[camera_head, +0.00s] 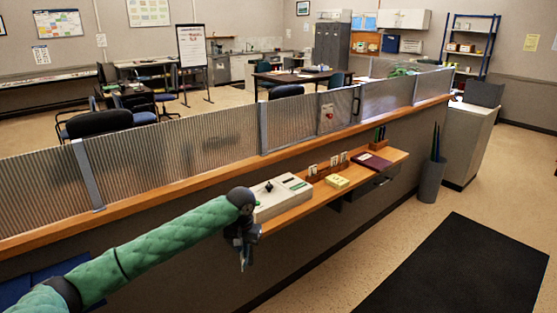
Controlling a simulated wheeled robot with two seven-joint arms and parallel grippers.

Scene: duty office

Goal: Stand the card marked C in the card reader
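A pale box-shaped device (272,205) with a black knob and dark slots sits at the near end of the wooden shelf; it looks like the card reader. Behind it on the shelf, several small white cards (312,170) stand upright in a low wooden rack (327,172). Their letters are too small to read, so I cannot tell which is C. My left gripper (243,264) points down just off the shelf's near end, beside the pale device and apart from the cards. Its fingers are too small and dark to tell whether they are open. My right gripper is out of view.
The wooden shelf (290,222) runs along a counter with a ribbed translucent screen (190,145). A yellow block (337,182), a maroon book (372,161) and a pen holder (379,138) also stand on it. A grey bin (431,180) and black mat (455,270) are on the floor at right.

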